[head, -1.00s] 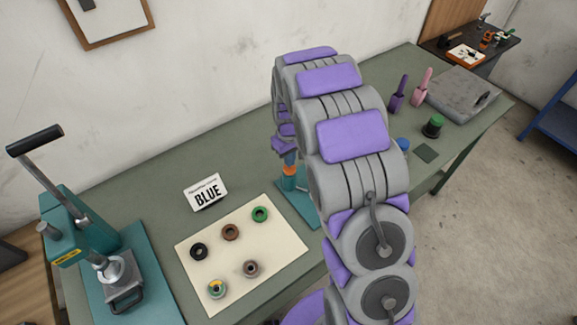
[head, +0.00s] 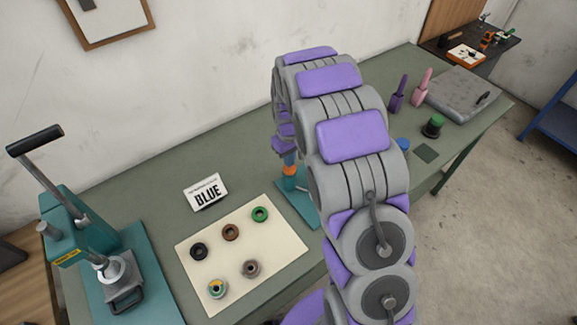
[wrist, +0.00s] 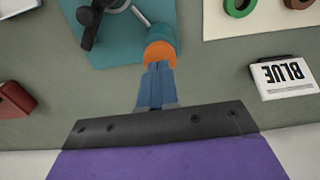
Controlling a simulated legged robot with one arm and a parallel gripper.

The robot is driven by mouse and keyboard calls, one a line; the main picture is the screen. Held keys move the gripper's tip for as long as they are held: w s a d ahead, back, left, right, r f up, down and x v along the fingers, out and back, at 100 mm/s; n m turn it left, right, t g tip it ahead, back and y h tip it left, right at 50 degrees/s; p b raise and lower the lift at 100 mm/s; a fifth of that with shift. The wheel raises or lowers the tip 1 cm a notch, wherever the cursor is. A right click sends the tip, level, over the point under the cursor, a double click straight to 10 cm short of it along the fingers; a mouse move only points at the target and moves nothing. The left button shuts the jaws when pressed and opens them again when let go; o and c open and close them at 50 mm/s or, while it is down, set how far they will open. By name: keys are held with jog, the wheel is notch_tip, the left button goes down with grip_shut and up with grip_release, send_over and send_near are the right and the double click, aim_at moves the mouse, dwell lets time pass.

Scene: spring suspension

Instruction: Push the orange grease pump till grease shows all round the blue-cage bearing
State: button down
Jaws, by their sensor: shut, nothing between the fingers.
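The orange grease pump top (wrist: 160,55) sits on a teal cylinder in the wrist view. It also shows as an orange band (head: 290,171) just left of my arm in the head view. My gripper (wrist: 157,70) is shut and empty, with its blue fingertips right at the near edge of the orange top. I cannot tell whether they press on it. A dark fitting (wrist: 90,22) stands beside the pump on the teal base (wrist: 118,50). I cannot make out the blue-cage bearing or any grease; my arm hides part of the station in the head view.
A card reading BLUE (head: 206,192) stands behind a cream mat (head: 212,262) with several bearings. A teal lever press (head: 85,245) is at the left.

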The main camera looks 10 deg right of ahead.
jog(key=shift+f, duration=0.1)
jog(key=shift+f, duration=1.3)
jog(key=shift+r+p, duration=0.9)
jog(key=shift+r, duration=3.45)
